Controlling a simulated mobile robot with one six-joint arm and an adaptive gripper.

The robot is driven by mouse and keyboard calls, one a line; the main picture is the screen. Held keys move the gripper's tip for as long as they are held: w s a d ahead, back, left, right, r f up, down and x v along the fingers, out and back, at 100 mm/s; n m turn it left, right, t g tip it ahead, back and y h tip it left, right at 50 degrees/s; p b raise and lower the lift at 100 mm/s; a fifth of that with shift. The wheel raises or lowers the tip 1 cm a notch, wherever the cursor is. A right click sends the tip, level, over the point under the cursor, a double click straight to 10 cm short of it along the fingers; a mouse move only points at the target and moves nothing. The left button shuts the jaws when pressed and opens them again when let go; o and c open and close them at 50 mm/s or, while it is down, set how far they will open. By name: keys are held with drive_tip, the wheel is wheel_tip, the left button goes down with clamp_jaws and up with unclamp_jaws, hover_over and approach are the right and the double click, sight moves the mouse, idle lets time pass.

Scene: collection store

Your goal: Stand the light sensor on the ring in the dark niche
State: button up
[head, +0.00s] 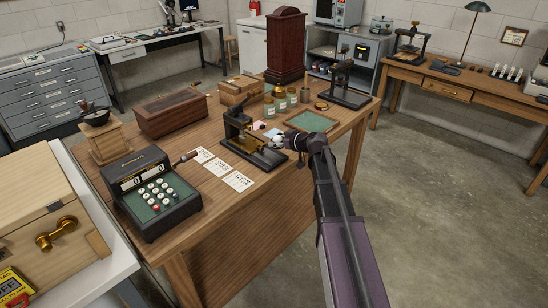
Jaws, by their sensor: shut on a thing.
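My gripper (286,141) is over the wooden table, at the far end of my arm, which reaches up from the lower right. It is small in the picture and partly hidden by the arm's end. A small pale, rounded thing (277,138) shows at its jaws; it appears to be the light sensor, held shut in them. It is close to the black and brass press (250,147), and I cannot tell if they touch. I cannot make out the ring. A grey shelf unit (345,32) at the back has a dark open bay, but I cannot tell if that is the niche.
The wooden table (217,237) also bears an adding machine (150,190), paper cards (221,169), a wooden box (171,113), jars (280,95), a tall dark case (286,48) and a black stand (345,85). The floor (460,220) at right is free.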

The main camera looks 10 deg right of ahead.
sight(274, 161)
drive_tip(key=s, duration=0.1)
drive_tip(key=s+a, duration=0.2)
drive_tip(key=shift+s+f, duration=0.2)
drive_tip(key=shift+s, duration=0.1)
drive_tip(key=shift+f, duration=0.1)
drive_tip(key=shift+f+b, duration=1.65)
drive_tip(key=shift+b, duration=0.25)
drive_tip(key=shift+f, duration=0.1)
drive_tip(key=o, duration=1)
drive_tip(key=shift+o, duration=0.2)
